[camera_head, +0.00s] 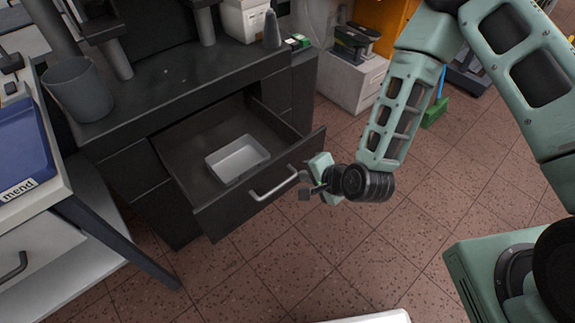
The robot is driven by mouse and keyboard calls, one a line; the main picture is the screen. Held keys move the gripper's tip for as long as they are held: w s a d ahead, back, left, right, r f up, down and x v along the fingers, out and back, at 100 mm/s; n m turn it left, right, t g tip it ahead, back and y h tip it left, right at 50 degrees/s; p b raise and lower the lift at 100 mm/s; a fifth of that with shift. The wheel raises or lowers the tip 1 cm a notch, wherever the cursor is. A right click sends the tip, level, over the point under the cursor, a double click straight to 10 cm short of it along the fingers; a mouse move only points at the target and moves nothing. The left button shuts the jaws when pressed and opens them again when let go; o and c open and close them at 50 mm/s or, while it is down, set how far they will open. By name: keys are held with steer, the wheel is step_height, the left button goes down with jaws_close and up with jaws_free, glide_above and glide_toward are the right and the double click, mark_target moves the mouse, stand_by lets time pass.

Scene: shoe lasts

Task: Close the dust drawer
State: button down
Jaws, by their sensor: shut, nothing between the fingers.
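The dust drawer (247,210) is a dark grey drawer pulled well out of the dark cabinet (290,85). A light metal bar handle (272,190) is on its front. A small white tray (238,158) lies inside the drawer. My gripper (306,187) is shut and empty, at the right part of the drawer front, close to the right end of the handle. I cannot tell whether it touches the drawer.
A grey bin (78,88) stands on the cabinet top at the left. A bench with a blue box (22,150) is at the left edge. A pale box-like stand (355,80) is behind, right of the cabinet. The tiled floor (290,270) in front of the drawer is clear.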

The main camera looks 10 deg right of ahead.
mark_target(279, 165)
steer(key=shift+w+a+f+p, duration=0.2)
steer(key=shift+w+a+f, duration=0.5)
steer(key=shift+w, duration=0.4)
steer(key=shift+w+a+f+p, duration=0.2)
steer(key=shift+w+a+f, duration=0.35)
steer(key=shift+w+a, duration=0.45)
steer(key=shift+w+a+f+p, duration=0.2)
steer(key=shift+w+a+f, duration=0.4)
steer(key=shift+w, duration=0.6)
steer(key=shift+w, duration=0.1)
